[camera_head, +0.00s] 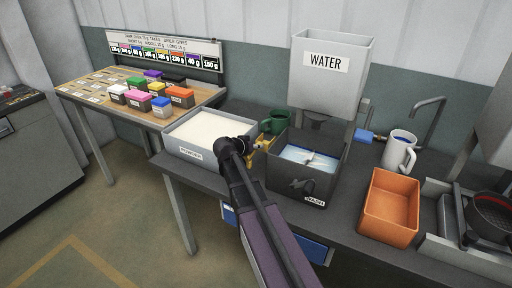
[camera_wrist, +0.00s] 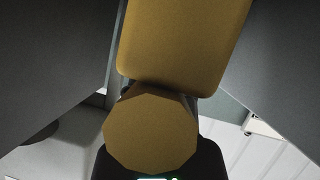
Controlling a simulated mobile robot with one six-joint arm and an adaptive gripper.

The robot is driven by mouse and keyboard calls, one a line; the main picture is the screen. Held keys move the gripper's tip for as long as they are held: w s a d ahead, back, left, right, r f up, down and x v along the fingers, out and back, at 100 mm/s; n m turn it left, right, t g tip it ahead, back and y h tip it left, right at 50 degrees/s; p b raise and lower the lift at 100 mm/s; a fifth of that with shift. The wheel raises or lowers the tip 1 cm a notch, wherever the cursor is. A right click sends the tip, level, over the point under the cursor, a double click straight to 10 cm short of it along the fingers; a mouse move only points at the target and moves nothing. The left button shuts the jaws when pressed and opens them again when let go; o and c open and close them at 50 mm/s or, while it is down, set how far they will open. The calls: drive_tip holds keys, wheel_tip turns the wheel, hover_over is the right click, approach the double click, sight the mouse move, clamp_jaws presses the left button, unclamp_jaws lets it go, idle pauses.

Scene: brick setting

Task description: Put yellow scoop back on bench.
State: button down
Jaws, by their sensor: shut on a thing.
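My gripper (camera_head: 250,147) hangs at the right edge of the powder bin, beside the wash basin. It is shut on the yellow scoop (camera_head: 263,142), of which only a small part shows in the head view. The bench (camera_head: 345,213) is the dark counter under the bins. Whether the scoop touches the bench or a bin cannot be told.
The powder bin (camera_head: 182,150) of white powder is left, the wash basin (camera_head: 300,185) right. A green mug (camera_head: 273,122) stands close behind my gripper. A white pitcher (camera_head: 398,152) and an orange bin (camera_head: 390,208) stand farther right. Small coloured boxes fill the left table (camera_head: 115,87).

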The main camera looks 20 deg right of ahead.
drive_tip(key=shift+f+b, duration=1.85)
drive_tip(key=shift+f, duration=0.35)
drive_tip(key=shift+f+b, duration=0.6)
drive_tip(key=shift+c, duration=2)
unclamp_jaws()
